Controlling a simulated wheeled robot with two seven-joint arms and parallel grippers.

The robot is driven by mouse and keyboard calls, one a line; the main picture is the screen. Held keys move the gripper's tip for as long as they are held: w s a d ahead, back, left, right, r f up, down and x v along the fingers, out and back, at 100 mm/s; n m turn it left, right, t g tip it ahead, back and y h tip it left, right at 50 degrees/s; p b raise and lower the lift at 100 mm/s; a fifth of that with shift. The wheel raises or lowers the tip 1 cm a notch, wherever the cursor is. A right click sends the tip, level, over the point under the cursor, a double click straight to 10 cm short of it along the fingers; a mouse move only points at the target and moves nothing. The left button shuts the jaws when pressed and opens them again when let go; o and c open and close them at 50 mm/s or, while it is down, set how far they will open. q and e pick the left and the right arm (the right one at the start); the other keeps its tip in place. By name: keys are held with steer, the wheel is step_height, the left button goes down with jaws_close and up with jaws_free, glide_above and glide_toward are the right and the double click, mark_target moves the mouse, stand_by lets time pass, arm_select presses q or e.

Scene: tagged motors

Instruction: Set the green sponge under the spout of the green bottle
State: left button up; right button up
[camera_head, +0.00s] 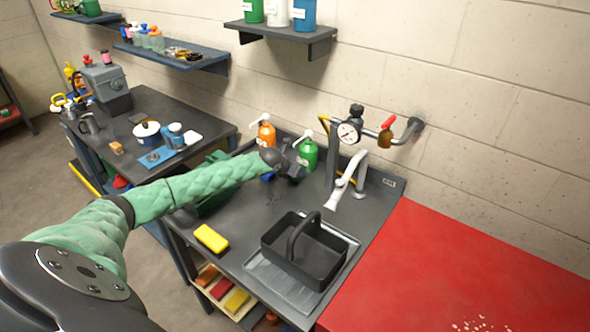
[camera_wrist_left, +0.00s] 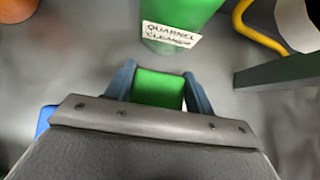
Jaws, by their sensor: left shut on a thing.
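The green bottle (camera_head: 307,154) with a white pump spout stands at the back of the grey bench, near the wall. In the left wrist view the green bottle (camera_wrist_left: 180,25) shows its lower part, with a label reading "QUARNEL CLEANER". My left gripper (camera_head: 292,168) reaches in front of the bottle. In the left wrist view my left gripper (camera_wrist_left: 158,88) is shut on the green sponge (camera_wrist_left: 158,89), held between its two fingers close to the bottle's base. I cannot tell whether the sponge touches the bench. The spout is out of the wrist view. My right gripper is not in view.
An orange bottle (camera_head: 266,134) with a pump stands left of the green one. A yellow sponge (camera_head: 211,238) lies at the bench front. A black caddy (camera_head: 304,250) sits on a grey drainer. A white tap (camera_head: 345,185) and gauge pipe (camera_head: 350,132) stand to the right.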

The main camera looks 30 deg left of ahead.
arm_select(q)
steer(key=shift+f, duration=0.3)
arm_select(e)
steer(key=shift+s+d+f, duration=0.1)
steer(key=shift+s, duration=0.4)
arm_select(q)
steer(key=shift+f, duration=0.1)
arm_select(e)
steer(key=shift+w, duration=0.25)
arm_select(q)
steer(key=o, duration=1)
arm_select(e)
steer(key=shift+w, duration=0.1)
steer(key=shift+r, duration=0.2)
